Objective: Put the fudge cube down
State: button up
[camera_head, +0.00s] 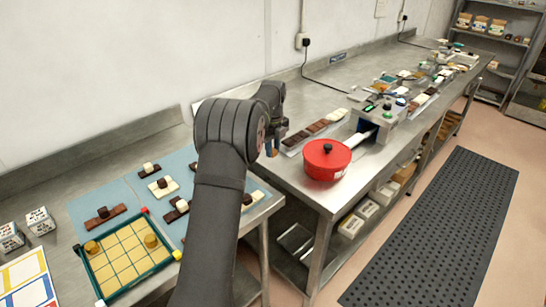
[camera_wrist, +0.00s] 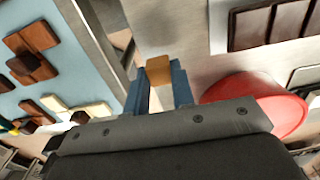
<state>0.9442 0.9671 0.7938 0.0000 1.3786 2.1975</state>
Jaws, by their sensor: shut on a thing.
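The fudge cube (camera_wrist: 158,70) is caramel brown and sits between the tips of my gripper's two blue fingers in the wrist view. My gripper (camera_wrist: 159,88) is shut on it. In the head view my gripper (camera_head: 275,138) hangs near the left end of the long steel table, left of the red pot; the cube is not clear there. In the wrist view the cube appears over the steel table's edge, beside the gap between the two tables. I cannot tell its height above the surface.
The red lidded pot (camera_head: 327,160) and a chocolate tray (camera_head: 316,131) are on the long steel table (camera_head: 300,181). Blue mats (camera_head: 120,190) with chocolate pieces and a green-framed grid board (camera_head: 120,262) with two round pieces lie on the near-left table.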

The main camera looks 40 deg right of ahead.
jog(key=shift+f, duration=1.8)
jog(key=shift+f, duration=0.15)
jog(key=o, duration=0.9)
jog(key=shift+o, duration=0.2)
notch_tip(320, 180, up, 12)
jog(key=shift+r, duration=0.15)
jog(key=shift+f, duration=4.2)
jog(key=shift+f, duration=0.1)
